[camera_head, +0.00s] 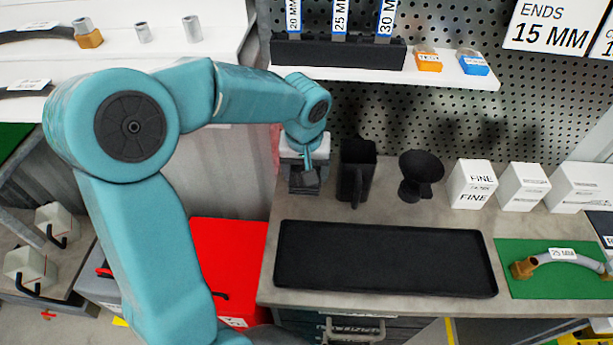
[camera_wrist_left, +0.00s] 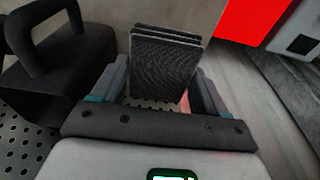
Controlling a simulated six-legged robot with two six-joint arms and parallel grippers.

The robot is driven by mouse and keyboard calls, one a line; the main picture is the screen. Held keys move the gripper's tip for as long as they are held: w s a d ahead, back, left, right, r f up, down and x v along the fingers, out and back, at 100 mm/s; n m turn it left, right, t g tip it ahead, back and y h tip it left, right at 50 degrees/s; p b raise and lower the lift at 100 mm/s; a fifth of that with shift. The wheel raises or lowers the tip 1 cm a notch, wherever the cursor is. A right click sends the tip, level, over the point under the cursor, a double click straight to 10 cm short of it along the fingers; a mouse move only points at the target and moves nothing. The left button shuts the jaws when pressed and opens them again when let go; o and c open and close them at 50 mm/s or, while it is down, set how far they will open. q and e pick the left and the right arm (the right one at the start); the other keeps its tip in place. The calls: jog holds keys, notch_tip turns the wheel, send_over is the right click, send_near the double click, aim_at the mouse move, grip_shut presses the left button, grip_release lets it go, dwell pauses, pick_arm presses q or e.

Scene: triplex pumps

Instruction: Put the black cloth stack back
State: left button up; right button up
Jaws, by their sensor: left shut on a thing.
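The black cloth stack (camera_wrist_left: 165,62) is several thin, dark, textured layers standing on edge between the fingers of my left gripper (camera_wrist_left: 160,85) in the left wrist view. The gripper is shut on it. In the head view my left gripper (camera_head: 304,168) points down at the left end of the grey bench, left of the black jug (camera_head: 356,170). The stack shows there only as a small dark patch (camera_head: 308,180), and I cannot tell whether it touches the bench. My right gripper is not in view.
A black funnel (camera_head: 420,172) and white boxes (camera_head: 472,185) stand to the right. An empty black tray (camera_head: 385,260) lies in front. A green mat (camera_head: 530,285) holds a hose. A shelf (camera_head: 440,76) hangs above; a red case (camera_head: 228,265) is left of the bench.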

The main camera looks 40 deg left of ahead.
pick_arm(q)
jog(key=shift+w+a+f, duration=0.55)
jog(key=shift+w+a, duration=0.15)
jog(key=shift+w, duration=0.15)
jog(key=shift+s+f, duration=0.15)
jog(key=shift+f, duration=0.5)
notch_tip(320, 180, down, 4)
jog(key=shift+f, duration=0.1)
jog(key=shift+w+f+p, duration=0.15)
jog(key=shift+w+p, duration=0.1)
jog(key=shift+p, duration=0.15)
jog(key=shift+f+b, duration=0.2)
jog(key=shift+b, duration=0.1)
jog(key=o, duration=0.9)
jog(key=shift+o, duration=0.2)
